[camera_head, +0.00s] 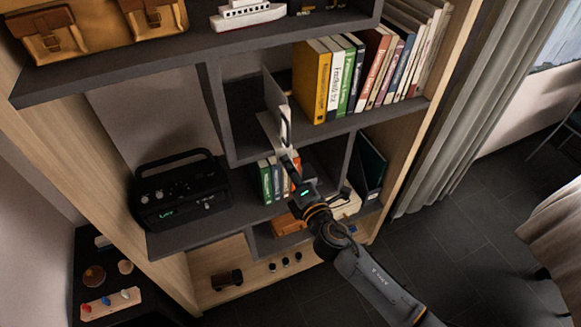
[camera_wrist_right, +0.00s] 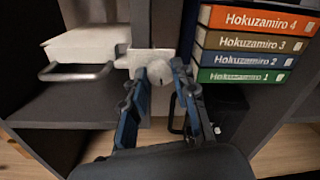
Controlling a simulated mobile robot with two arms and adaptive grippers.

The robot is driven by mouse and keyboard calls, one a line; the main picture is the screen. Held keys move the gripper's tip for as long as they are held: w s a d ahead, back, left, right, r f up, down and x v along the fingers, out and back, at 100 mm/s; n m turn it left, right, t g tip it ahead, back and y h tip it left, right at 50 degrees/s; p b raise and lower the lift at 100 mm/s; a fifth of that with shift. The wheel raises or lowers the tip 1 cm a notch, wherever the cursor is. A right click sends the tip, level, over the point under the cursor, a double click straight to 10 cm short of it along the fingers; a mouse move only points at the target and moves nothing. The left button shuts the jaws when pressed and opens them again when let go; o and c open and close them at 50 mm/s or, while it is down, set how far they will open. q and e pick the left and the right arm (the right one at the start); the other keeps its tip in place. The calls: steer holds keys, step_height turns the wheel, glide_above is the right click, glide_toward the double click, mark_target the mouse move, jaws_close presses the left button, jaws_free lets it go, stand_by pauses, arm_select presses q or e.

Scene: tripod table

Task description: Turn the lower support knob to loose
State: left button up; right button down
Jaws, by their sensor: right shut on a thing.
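The lower support knob (camera_wrist_right: 159,73) is a small, pale, rounded knob on a light bracket plate (camera_wrist_right: 135,60) in the right wrist view. The fingertips of my right gripper (camera_wrist_right: 158,78) are closed around it, one finger on each side. In the head view my right gripper (camera_head: 289,160) reaches up from the lower right to the shelf unit, just below a light upright plate with a slot (camera_head: 286,124). The knob cannot be made out there. I cannot tell from its surface how far the knob is turned. My left gripper is not in view.
A black radio (camera_head: 180,190) stands to the left. A row of books (camera_head: 350,75) stands above. Open floor (camera_head: 450,235) lies right.

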steer(key=shift+f+n, duration=0.1)
steer(key=shift+n, duration=0.7)
steer(key=c, duration=1.1)
jaws_free()
steer(key=shift+o, duration=0.2)
steer(key=v, duration=1.2)
